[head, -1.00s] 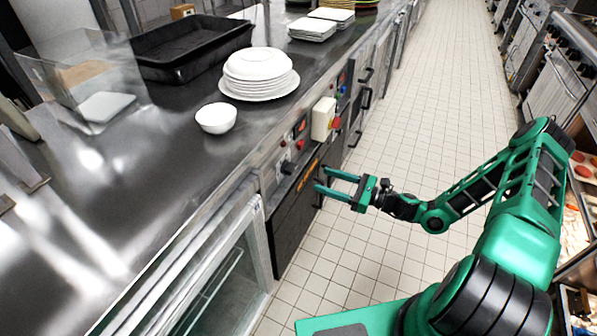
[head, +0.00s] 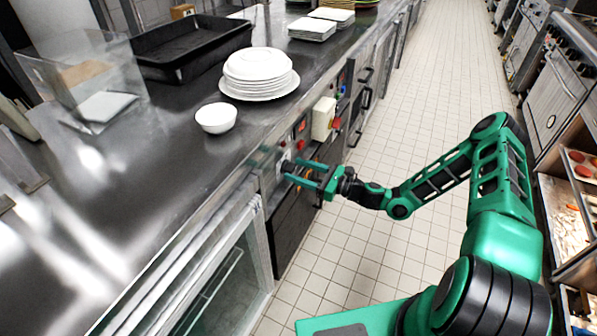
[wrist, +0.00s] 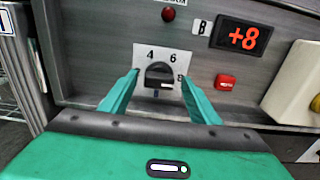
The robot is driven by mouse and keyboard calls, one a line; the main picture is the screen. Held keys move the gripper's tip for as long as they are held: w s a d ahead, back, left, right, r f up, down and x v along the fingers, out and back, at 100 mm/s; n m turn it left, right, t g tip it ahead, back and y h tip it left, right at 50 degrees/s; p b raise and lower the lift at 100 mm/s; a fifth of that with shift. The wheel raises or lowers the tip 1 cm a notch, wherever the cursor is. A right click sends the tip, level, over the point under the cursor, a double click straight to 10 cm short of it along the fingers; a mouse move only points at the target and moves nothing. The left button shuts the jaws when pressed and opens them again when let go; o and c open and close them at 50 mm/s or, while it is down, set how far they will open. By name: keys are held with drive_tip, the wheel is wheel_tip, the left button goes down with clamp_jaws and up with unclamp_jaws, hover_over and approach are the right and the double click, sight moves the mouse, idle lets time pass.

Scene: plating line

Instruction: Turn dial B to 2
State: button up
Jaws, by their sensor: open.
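The dial (wrist: 159,74) is a black knob on a pale plate (wrist: 146,50) in the wrist view, with 4, 6 and 8 readable around its top and right side. A label B (wrist: 202,27) and a display (wrist: 242,37) reading +8 in red-orange sit to its upper right. My gripper (wrist: 159,79) is open, with one green finger at each side of the knob. I cannot tell whether the fingers touch it.
A red button (wrist: 225,82) is right of the dial and a red lamp (wrist: 168,14) above it. A cream box (head: 323,118) juts from the panel farther along. A white bowl (head: 216,118) and stacked plates (head: 259,75) stand on the counter. The tiled aisle is clear.

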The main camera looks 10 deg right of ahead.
drive_tip(key=c, duration=1.1)
drive_tip(key=shift+o, duration=0.2)
